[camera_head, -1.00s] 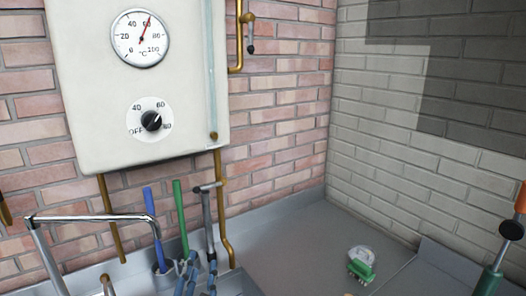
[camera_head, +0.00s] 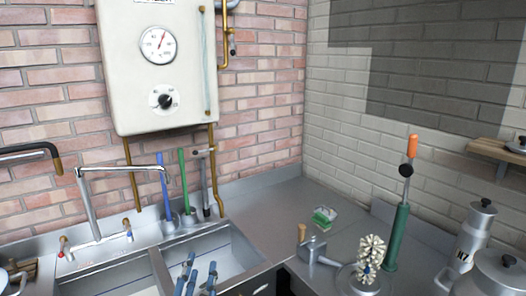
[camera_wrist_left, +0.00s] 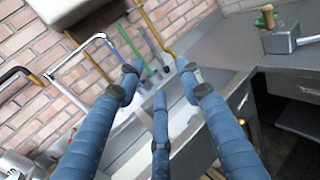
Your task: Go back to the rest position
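My left gripper (camera_head: 200,274) shows at the bottom of the head view, its blue fingers in front of the sink basin (camera_head: 232,248). In the left wrist view its three blue fingers (camera_wrist_left: 157,78) are spread apart with nothing between them. The fingers appear over the sink and counter, clear of the things there. My right gripper is not in view.
A white water heater (camera_head: 150,90) hangs on the brick wall. A tap (camera_head: 88,200) stands at the sink, with blue and green brushes (camera_head: 183,180) behind. A grey box (camera_head: 312,250), green tool (camera_head: 396,235) and metal churns (camera_head: 476,230) stand at right. The back-corner counter is mostly clear.

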